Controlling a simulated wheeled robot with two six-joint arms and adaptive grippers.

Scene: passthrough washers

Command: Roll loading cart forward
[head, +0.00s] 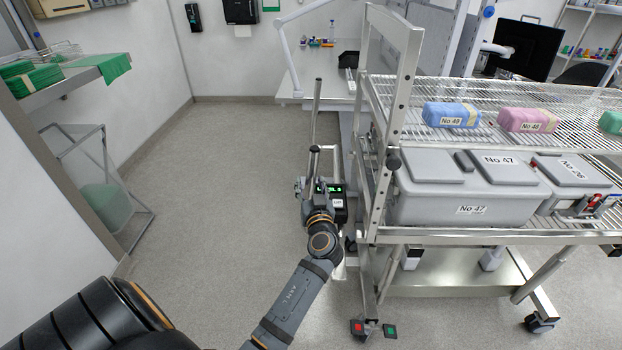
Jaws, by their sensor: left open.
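The loading cart (401,120) is a stainless steel frame with wire shelves and stands on the right. Its lower shelf carries grey lidded containers (470,195), and its upper wire shelf holds blue (450,114) and pink (526,120) wrapped packs. My left gripper (314,186) is open at the cart's left side, by an upright metal bar (316,115). I cannot tell whether it touches the bar, as the wrist hides part of that spot. A small green-lit display (334,189) shows beside the gripper. My right gripper is out of view.
Clear grey floor (225,170) lies left of the cart. A wall shelf with green cloths (30,78) and a wire frame stand (103,190) line the left. A white bench (325,88) stands behind. Red and green pedals (389,331) sit low at the cart's near end.

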